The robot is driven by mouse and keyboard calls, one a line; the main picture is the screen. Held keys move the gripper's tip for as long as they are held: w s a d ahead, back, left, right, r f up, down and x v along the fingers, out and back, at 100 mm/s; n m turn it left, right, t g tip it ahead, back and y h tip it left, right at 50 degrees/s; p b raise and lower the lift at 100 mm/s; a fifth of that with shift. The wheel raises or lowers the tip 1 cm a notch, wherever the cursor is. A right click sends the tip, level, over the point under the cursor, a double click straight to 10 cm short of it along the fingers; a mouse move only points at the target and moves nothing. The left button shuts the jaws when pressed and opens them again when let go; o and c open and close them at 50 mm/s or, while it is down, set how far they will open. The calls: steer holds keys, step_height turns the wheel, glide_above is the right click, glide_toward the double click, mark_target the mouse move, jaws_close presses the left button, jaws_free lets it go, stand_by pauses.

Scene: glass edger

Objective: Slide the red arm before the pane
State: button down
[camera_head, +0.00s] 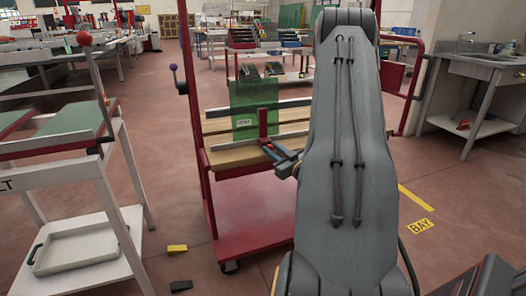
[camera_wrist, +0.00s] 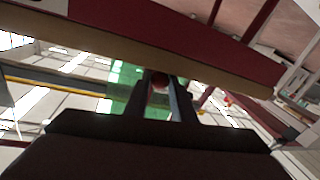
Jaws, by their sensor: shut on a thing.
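A green glass pane (camera_head: 250,97) stands upright on the trolley's wooden ledge in the head view; it also shows behind my fingers in the wrist view (camera_wrist: 125,75). The red arm (camera_head: 263,122) is a short upright piece in front of the pane's right part, on the pale rail. My gripper (camera_head: 272,150) is at the arm's lower end, partly hidden by my own arm link. In the wrist view my gripper (camera_wrist: 160,88) is shut on the red arm, whose rounded red end (camera_wrist: 160,79) shows between the fingers.
The red trolley (camera_head: 255,215) has tall posts on both sides and a low deck. A sink bench (camera_head: 485,68) stands right. Yellow (camera_head: 177,249) and black wedges (camera_head: 181,286) lie on the floor.

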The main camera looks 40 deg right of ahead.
stand_by(0.3)
steer(key=c, duration=1.8)
jaws_free()
steer(key=s+a+p, duration=0.1)
steer(key=s, duration=0.6)
steer(key=shift+s, duration=0.35)
steer(key=shift+a, duration=0.1)
